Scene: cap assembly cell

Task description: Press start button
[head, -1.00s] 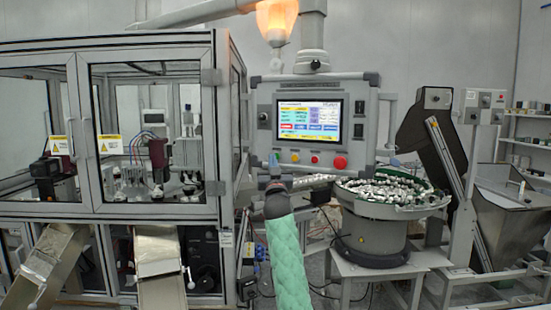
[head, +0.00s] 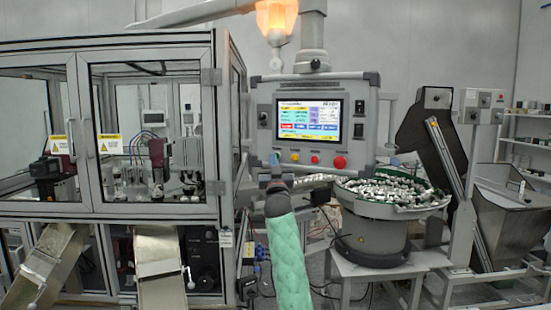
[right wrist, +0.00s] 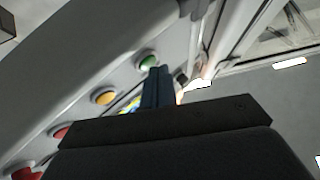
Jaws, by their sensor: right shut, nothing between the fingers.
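The control panel (head: 308,100) with a lit screen (head: 308,120) stands at the middle of the head view. The round green button (right wrist: 148,61) shows at the top end of a button row in the right wrist view. My right gripper (head: 273,160) is at the lower left of the panel, its arm in a green sleeve coming up from below. Its fingers (right wrist: 158,72) are shut and empty, with the tips right beside the green button; I cannot tell whether they touch it. In the head view the gripper hides the green button. My left gripper is not in view.
Also on the panel are a yellow button (head: 295,157), a red button (head: 315,160) and a large red knob (head: 340,162). A glazed machine enclosure (head: 212,150) stands left. A feeder bowl (head: 392,210) full of small parts stands right, by a metal hopper (head: 510,215).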

